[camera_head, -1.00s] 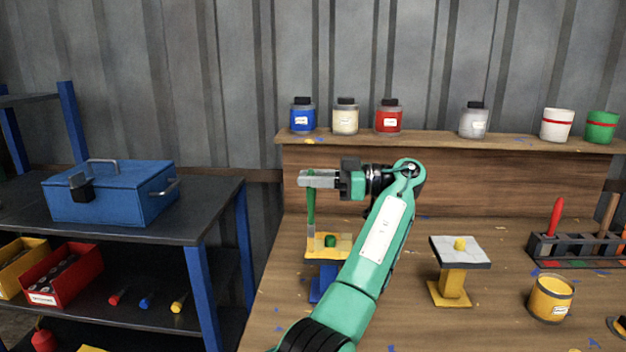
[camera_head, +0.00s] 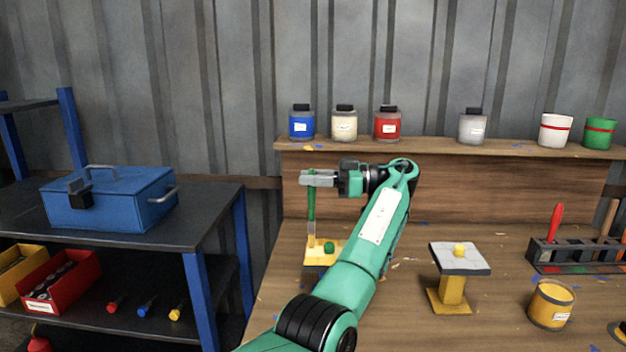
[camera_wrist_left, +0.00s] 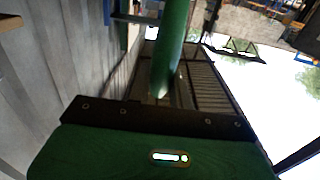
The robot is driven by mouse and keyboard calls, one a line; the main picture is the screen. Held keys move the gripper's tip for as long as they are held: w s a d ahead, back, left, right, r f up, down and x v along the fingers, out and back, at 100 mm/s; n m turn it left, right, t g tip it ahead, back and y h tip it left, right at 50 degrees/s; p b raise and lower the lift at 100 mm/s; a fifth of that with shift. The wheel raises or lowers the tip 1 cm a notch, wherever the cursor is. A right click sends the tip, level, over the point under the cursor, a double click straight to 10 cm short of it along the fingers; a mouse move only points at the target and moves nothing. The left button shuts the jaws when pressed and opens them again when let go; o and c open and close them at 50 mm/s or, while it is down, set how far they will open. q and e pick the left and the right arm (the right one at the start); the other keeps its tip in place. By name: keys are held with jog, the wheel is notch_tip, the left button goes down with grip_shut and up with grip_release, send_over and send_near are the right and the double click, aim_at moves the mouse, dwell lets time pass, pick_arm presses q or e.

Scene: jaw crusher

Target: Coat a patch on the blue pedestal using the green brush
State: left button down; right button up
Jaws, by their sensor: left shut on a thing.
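My left gripper (camera_head: 316,179) is shut on the green brush (camera_head: 311,205) and holds it upright, tip down. The brush's pale lower end is over the left part of a pedestal's yellow top (camera_head: 319,256); I cannot tell whether it touches. That top carries a small green knob. My left arm hides most of the pedestal's lower part, whose stem showed blue a second ago. In the left wrist view the green brush handle (camera_wrist_left: 172,50) runs down the middle; its tip and the pedestal cannot be made out there. My right gripper is not in view.
A yellow pedestal (camera_head: 452,290) with a grey-white top stands right of my arm. Further right are a yellow pot (camera_head: 551,305) and a tool rack (camera_head: 575,254). Several jars and two cups line the shelf (camera_head: 430,147) behind. A blue toolbox (camera_head: 110,200) is on the left shelving.

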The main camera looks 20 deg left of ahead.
pick_arm(q)
jog(key=shift+r+p, duration=1.3)
jog(key=shift+r, duration=1.3)
jog(key=shift+f, duration=0.15)
